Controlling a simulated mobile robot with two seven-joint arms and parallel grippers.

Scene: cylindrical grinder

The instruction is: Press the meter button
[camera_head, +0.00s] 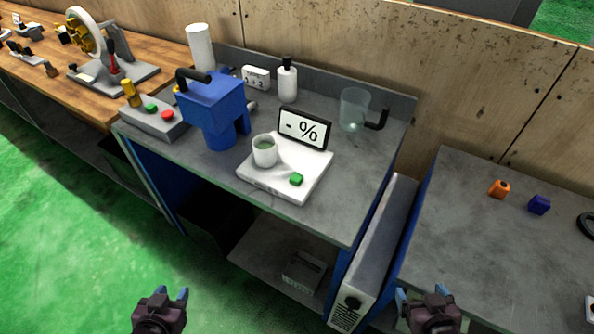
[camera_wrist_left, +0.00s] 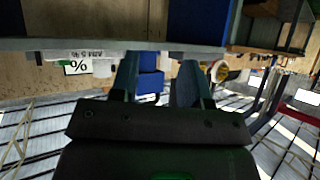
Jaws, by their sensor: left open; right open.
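The meter (camera_head: 285,168) is a white flat box on the grey bench top, with a green button (camera_head: 296,179) on its front right part. A display reading "- %" (camera_head: 304,129) stands at its back, and a white cup (camera_head: 264,150) sits on its left part. The display also shows, upside down, in the left wrist view (camera_wrist_left: 77,67). My left gripper (camera_head: 172,292) is open and empty, low in front of the bench and well apart from the meter. My right gripper (camera_head: 424,294) is open and empty at the lower right, also apart from it.
A blue device (camera_head: 213,105) and a grey control box (camera_head: 153,117) with green and red buttons stand left of the meter. A clear jug (camera_head: 354,109) and a white bottle (camera_head: 287,79) stand behind. A tall narrow unit (camera_head: 376,250) stands at the bench's right end.

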